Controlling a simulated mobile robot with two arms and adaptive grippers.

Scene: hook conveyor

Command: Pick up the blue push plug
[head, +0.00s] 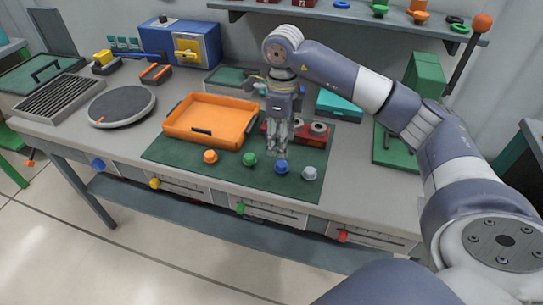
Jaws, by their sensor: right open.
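The blue push plug (281,167) stands on the green mat (180,152) near the front of the bench. A green plug (249,159) is on its left and a grey-white plug (309,173) is on its right; an orange plug (210,156) is farther left. My right gripper (277,152) points down just behind and above the blue plug. Its fingers are open with nothing between them, and I cannot tell whether a fingertip touches the plug. My left gripper is not in view.
An orange tray (208,137) lies left of my right gripper. A red block with dark round openings (318,128) stands behind the plugs, partly hidden by the gripper. A round grey turntable (121,106) and a blue box (180,45) are farther left. A shelf (300,10) runs along the back.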

